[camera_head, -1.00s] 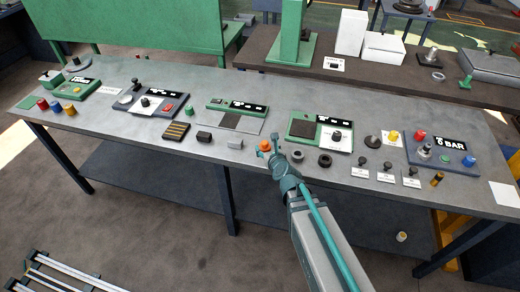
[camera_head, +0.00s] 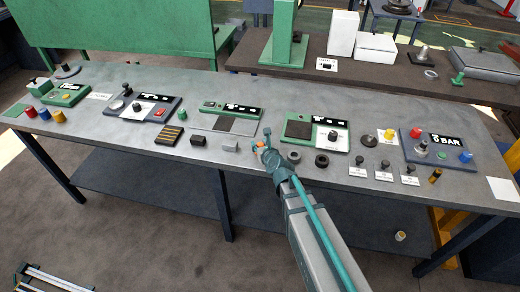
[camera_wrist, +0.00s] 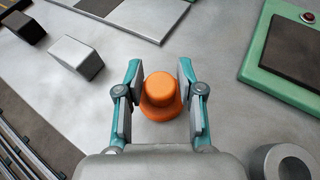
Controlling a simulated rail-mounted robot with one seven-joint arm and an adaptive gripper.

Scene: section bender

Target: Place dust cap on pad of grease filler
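An orange stepped cap (camera_wrist: 161,94), which I take as the dust cap, stands upright on the grey bench; in the head view it (camera_head: 259,145) is partly hidden by my gripper. My gripper (camera_wrist: 160,75) is open, with one finger on each side of the cap. Narrow gaps seem to show between the fingers and the cap.
A black block (camera_head: 198,139) and a grey block (camera_head: 230,145) lie left of my gripper. A grey ring (camera_head: 294,157) and a black ring (camera_head: 322,161) lie to its right. Several knobs with white labels stand farther right. The bench's front edge is close by.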

